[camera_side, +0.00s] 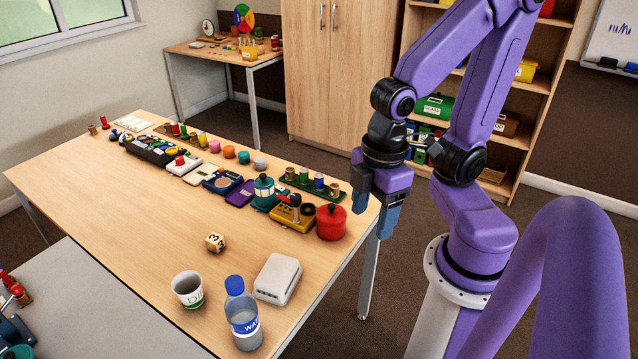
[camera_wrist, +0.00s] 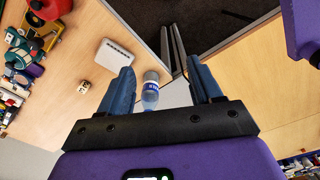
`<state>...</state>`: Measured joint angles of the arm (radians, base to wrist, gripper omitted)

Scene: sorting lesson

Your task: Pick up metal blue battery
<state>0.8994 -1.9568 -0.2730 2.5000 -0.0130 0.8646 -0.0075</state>
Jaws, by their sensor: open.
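A small blue cylinder (camera_side: 318,182), which looks like the metal blue battery, stands upright in a row of similar cylinders on a green tray (camera_side: 291,182). The tray is toward the far right of the wooden table in the side view. My gripper (camera_side: 374,208) is open and empty. In the side view it appears to the right of the tray and points down. In the wrist view the two blue fingers (camera_wrist: 160,68) are spread, with nothing held between them. I cannot make out the blue cylinder in the wrist view.
A red pot (camera_side: 331,222) and a yellow device (camera_side: 292,217) stand close to the tray. A white box (camera_side: 278,279), a water bottle (camera_side: 243,318), a cup (camera_side: 188,290) and a die (camera_side: 215,243) are nearer the front. The left-front tabletop is clear.

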